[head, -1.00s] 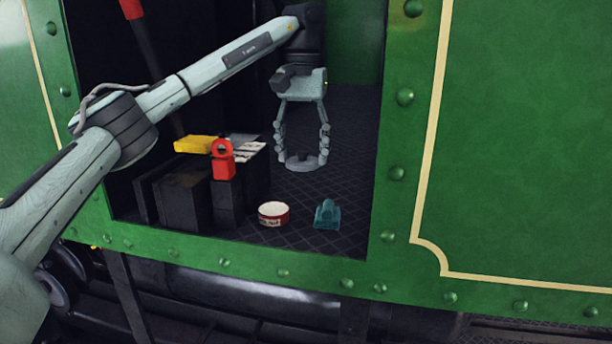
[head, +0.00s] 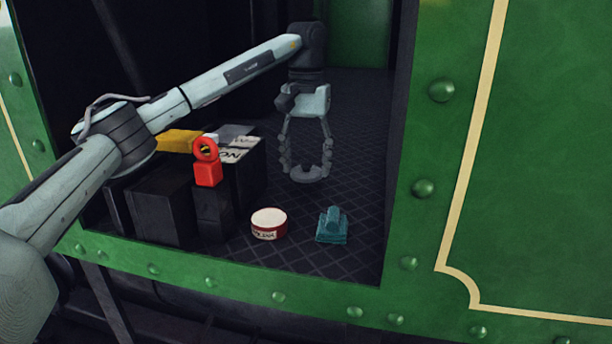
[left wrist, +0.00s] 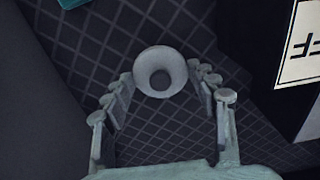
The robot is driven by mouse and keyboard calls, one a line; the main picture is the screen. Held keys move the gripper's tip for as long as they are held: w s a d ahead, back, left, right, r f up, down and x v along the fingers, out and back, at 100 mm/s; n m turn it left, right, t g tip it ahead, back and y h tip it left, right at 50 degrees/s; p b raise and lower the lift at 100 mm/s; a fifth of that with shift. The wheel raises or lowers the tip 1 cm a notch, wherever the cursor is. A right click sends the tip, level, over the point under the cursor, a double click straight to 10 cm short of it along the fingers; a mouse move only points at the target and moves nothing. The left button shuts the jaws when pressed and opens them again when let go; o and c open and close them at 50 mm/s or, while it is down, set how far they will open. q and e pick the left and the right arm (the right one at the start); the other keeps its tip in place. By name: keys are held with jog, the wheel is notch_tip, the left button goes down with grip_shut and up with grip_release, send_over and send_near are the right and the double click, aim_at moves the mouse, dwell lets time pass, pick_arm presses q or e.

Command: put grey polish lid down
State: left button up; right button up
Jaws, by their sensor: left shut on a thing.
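My left gripper (head: 305,167) is shut on the grey polish lid (head: 308,178), a round pale grey piece held between its fingertips. The lid is over the dark cross-hatched floor; I cannot tell whether it touches it. In the left wrist view the lid (left wrist: 160,72) shows as a pale ring with a darker hollow middle, between the fingertips (left wrist: 162,85). A red tin with a whitish top (head: 269,222) stands on the floor, nearer me and to the left of the lid. My right gripper is not in view.
Dark boxes (head: 163,208) stand at the left, with a red item (head: 207,170) and a yellow item (head: 180,141) on top. The green doorway edge (head: 240,285) frames the floor. Floor around the lid is clear.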

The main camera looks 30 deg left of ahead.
aim_at(306, 163)
pick_arm(q)
notch_tip(306, 163, down, 3)
jog(key=shift+r, duration=0.2)
jog(key=shift+f, duration=0.35)
jog(key=o, duration=0.7)
jog(key=shift+f, duration=0.1)
jog(key=shift+c, duration=0.2)
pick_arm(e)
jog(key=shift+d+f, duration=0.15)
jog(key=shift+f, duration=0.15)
